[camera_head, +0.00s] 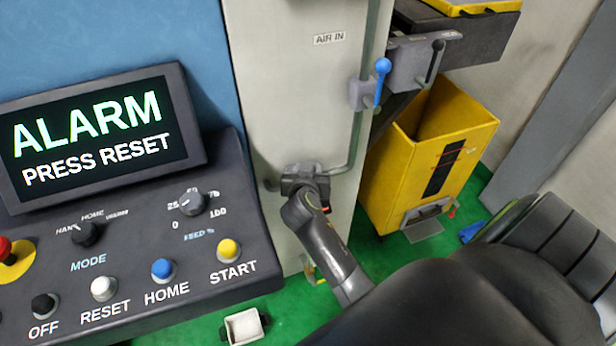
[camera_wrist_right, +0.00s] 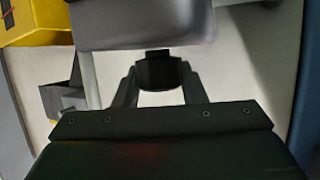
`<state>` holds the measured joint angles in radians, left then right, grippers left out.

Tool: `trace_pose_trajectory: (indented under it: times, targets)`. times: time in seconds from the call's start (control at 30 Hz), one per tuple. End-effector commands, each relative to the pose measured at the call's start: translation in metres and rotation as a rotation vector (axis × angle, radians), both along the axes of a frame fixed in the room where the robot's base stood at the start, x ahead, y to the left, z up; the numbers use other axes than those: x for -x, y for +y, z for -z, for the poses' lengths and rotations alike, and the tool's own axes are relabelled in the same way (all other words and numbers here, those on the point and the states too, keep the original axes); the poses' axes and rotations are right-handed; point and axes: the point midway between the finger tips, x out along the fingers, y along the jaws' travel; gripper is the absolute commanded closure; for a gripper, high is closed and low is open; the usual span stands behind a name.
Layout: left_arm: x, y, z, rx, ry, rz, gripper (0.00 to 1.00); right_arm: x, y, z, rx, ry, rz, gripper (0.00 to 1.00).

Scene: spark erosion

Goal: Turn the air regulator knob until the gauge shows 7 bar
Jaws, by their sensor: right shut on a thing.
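My right gripper (camera_head: 305,182) is at the grey machine column, below the "AIR IN" label (camera_head: 329,38), at the lower end of the air pipe (camera_head: 357,135). In the right wrist view my right gripper (camera_wrist_right: 160,84) is shut on a black knob (camera_wrist_right: 160,70), with one finger on each side of it. The knob sits against a smooth grey body (camera_wrist_right: 140,28), which I take to be the regulator. In the head view my gripper and wrist cover most of the regulator. The gauge face and its needle cannot be read in either view. My left gripper is not in view.
A yellow bin (camera_head: 405,175) stands right of the column. The control panel (camera_head: 130,255) is at left, its screen (camera_head: 95,135) reading "ALARM PRESS RESET". Green floor (camera_head: 290,315) shows below.

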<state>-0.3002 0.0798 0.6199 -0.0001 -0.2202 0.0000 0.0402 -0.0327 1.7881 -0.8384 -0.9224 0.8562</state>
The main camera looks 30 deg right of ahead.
Motion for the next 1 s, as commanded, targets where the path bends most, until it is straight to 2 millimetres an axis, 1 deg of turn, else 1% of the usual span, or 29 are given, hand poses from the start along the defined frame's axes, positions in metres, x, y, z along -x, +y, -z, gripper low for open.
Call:
trace_pose_trajectory:
  times: [0.03,0.3,0.87,0.9,1.0]
  targets:
    - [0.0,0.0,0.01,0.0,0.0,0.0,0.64,-0.001,0.001,0.005,-0.002,-0.002,0.027,0.85]
    - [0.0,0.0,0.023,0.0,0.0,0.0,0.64,0.0,0.001,0.002,0.0,0.001,0.132,0.85]
    - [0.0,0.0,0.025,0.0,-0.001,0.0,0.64,0.0,0.0,0.001,-0.001,0.004,0.162,0.85]
    - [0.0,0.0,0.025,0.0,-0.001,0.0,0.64,0.0,0.0,0.001,-0.001,0.004,0.162,0.6]
    - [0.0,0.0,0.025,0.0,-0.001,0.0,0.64,0.0,0.0,0.001,-0.001,0.004,0.162,0.47]
